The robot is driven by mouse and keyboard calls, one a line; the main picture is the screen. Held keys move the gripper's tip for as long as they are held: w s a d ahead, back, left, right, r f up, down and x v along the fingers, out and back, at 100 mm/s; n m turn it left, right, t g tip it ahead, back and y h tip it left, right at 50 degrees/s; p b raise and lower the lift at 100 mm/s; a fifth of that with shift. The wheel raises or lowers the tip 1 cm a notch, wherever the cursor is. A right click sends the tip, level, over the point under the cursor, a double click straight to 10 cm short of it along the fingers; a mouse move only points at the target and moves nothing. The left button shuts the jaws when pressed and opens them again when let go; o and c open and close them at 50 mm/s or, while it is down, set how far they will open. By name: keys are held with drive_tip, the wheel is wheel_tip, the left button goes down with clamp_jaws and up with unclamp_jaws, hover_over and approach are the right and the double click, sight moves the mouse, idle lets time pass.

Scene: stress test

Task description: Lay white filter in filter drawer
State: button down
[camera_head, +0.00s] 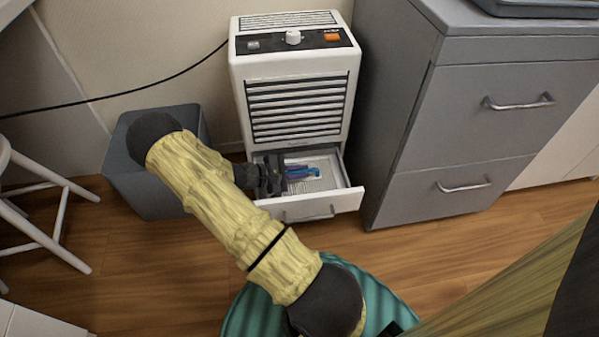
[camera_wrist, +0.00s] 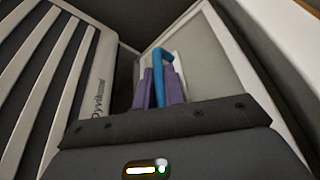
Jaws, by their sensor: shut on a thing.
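The filter drawer (camera_head: 349,197) is pulled out at the bottom of a white slatted appliance. My gripper (camera_head: 299,173) reaches into the drawer from the left, its purple fingers low over the drawer's inside. In the wrist view, the fingers (camera_wrist: 160,88) are shut on a blue handle (camera_wrist: 161,68). A pale panel, apparently the white filter (camera_head: 304,186), shows beneath the handle inside the drawer. My fingers and wrist hide part of it. I cannot tell whether it rests fully on the drawer floor. The drawer's inside wall (camera_wrist: 238,62) is close on the right.
The appliance (camera_head: 296,95) stands directly behind the drawer. A grey cabinet (camera_head: 455,130) stands close on the right. A grey bin (camera_head: 150,180) is on the left, under my arm. A white stool (camera_head: 40,215) stands farther left. Wooden floor in front is partly clear.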

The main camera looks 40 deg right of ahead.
drive_tip(key=c, duration=1.5)
unclamp_jaws()
drive_tip(key=shift+w+a+r, duration=0.1)
drive_tip(key=shift+a+r, duration=0.1)
drive_tip(key=shift+a, duration=0.05)
drive_tip(key=p+v, duration=0.6)
drive_tip(key=v, duration=0.5)
drive_tip(key=shift+a, duration=0.25)
